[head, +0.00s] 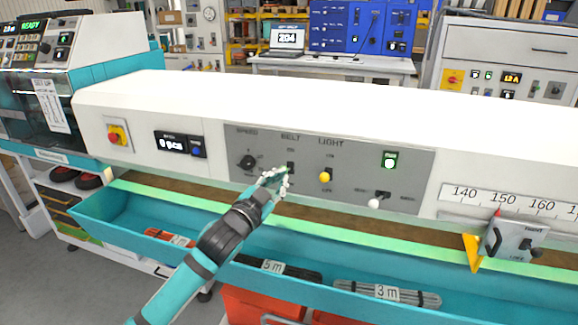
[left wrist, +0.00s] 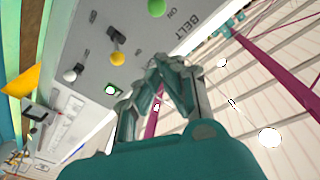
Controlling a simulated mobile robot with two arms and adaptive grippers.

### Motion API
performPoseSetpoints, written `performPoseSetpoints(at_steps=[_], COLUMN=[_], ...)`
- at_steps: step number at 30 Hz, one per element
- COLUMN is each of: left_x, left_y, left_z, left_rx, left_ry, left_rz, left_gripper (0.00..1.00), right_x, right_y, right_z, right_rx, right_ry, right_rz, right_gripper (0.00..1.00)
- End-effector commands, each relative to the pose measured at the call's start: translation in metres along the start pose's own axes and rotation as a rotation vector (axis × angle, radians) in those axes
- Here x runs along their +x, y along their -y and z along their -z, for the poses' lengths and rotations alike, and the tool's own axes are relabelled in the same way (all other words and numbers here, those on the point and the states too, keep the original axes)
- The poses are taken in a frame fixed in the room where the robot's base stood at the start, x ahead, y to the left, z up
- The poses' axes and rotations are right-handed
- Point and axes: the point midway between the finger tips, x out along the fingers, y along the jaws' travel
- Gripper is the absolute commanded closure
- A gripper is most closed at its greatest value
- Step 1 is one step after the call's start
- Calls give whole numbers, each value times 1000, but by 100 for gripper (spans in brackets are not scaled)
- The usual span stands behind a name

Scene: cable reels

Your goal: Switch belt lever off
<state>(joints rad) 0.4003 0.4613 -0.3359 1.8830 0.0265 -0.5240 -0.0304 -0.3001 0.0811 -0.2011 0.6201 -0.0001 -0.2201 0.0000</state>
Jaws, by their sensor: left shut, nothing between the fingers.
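The grey control panel (head: 345,200) carries the BELT lever (head: 290,168) between the SPEED knob (head: 246,162) and the yellow LIGHT lever (head: 326,177). My left gripper (head: 280,181) is at the panel just below the BELT lever's dark base and covers part of it. I cannot tell whether they touch, or how the lever is set. In the left wrist view, a green knob (left wrist: 157,7) shows beside the words ON and BELT at the top edge, apart from my shut, empty fingers (left wrist: 164,68). My right gripper is not in view.
A white-knobbed lever (head: 374,203) and a lit green button (head: 390,159) are to the right on the panel. A red stop button (head: 115,136) is at far left. A teal trough (head: 105,215) with cable bundles runs below. A scale with a clamp (head: 515,240) stands at right.

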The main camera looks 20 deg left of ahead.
Motion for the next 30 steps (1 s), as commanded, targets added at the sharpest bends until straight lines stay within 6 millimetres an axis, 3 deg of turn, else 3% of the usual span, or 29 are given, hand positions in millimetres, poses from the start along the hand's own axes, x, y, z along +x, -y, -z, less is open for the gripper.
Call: performPoseSetpoints(at_steps=[3,17,30], left_x=[5,14,91], left_y=[8,9,10], left_z=[8,10,13], left_rx=[15,13,12], left_ry=[-28,-31,-30], left_rz=[9,10,10], left_gripper=[100,100,100], right_x=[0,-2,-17], right_y=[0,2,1], right_z=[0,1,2], right_rx=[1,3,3], right_ry=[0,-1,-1], right_rz=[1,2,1], right_gripper=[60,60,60])
